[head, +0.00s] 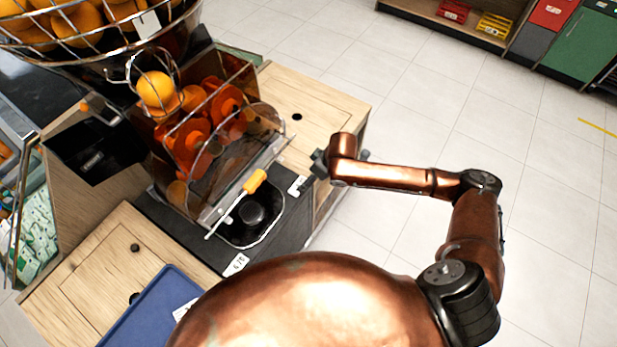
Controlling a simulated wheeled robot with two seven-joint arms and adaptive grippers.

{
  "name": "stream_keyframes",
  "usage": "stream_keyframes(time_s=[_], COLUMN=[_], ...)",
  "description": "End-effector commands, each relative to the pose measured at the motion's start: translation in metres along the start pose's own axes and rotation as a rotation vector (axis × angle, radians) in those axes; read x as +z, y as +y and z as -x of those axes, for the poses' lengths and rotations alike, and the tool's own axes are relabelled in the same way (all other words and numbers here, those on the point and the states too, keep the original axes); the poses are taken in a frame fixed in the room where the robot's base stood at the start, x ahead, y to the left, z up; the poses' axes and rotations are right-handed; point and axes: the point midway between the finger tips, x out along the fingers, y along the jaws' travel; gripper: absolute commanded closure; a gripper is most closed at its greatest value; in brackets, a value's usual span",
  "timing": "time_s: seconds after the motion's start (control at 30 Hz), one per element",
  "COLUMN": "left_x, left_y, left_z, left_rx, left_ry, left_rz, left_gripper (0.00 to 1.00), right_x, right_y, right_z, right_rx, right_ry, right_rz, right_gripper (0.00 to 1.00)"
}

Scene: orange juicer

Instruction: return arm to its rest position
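My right arm (390,178) is copper-coloured and reaches in from the right, bent at the elbow. Its dark gripper (318,164) is beside the front right side of the orange juicer (205,125), over the edge of the wooden counter. The fingers are small and partly hidden behind the wrist, so I cannot tell whether they are open or shut. I see nothing held in them. The juicer has red-orange drums (190,142) behind a clear cover. My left arm and gripper are out of view.
A wire basket of oranges (75,25) tops the juicer. A tap with an orange handle (255,181) sits near a black round drain (252,214). A blue tray (150,310) lies at the lower left. The tiled floor (400,85) to the right is clear.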

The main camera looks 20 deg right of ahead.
Motion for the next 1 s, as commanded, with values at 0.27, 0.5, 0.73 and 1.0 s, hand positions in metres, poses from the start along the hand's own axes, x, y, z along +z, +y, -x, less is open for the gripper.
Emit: stream_keyframes(time_s=[0.27,0.5,0.73,1.0], left_x=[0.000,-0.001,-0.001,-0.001], left_y=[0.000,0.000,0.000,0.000], left_z=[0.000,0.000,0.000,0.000], left_rx=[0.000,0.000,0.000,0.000], left_ry=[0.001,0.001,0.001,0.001], left_rz=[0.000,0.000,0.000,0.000], left_gripper=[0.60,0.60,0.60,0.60], right_x=[0.000,0.000,0.005,0.034], right_y=[0.000,0.000,-0.020,-0.087], right_z=[0.002,0.002,-0.006,-0.015], right_rx=[0.000,0.000,-0.024,-0.069], right_ry=[0.000,0.000,0.014,0.117], right_rz=[0.000,-0.001,0.009,-0.018], right_gripper=[0.17,0.17,0.17,0.17])
